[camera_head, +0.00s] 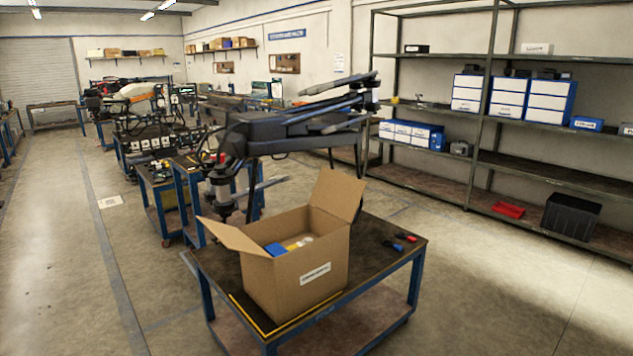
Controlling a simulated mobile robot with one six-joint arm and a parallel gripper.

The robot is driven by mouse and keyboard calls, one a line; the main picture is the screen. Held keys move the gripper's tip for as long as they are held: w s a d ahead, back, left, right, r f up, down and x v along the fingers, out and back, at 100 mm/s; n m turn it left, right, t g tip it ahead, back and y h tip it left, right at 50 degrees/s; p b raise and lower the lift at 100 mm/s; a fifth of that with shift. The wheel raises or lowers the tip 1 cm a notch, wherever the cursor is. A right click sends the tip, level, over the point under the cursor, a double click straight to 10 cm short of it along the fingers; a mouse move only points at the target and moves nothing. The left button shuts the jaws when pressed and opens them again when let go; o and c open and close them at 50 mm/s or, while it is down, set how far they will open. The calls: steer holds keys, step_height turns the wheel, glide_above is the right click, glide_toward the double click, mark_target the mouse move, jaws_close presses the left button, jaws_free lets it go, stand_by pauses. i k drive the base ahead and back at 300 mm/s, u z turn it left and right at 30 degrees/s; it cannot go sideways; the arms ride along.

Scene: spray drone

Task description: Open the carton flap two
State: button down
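An open brown cardboard carton (296,278) stands on a dark-topped work table. Another carton flap (338,195) stands up at the back right, leaning slightly outward. No flap covers the opening, and I cannot tell which one is flap two. A white label is on the carton's front right face. My gripper is not in view.
A large black folded drone (290,128) stands close behind. Metal shelving (470,190) lines the right wall. The floor is clear left and right.

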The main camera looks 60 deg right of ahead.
mark_target(339, 195)
steer(key=u, duration=0.95)
steer(key=k, duration=1.15)
steer(key=z, duration=1.4)
steer(key=i, duration=0.55)
steer(key=u, duration=0.15)
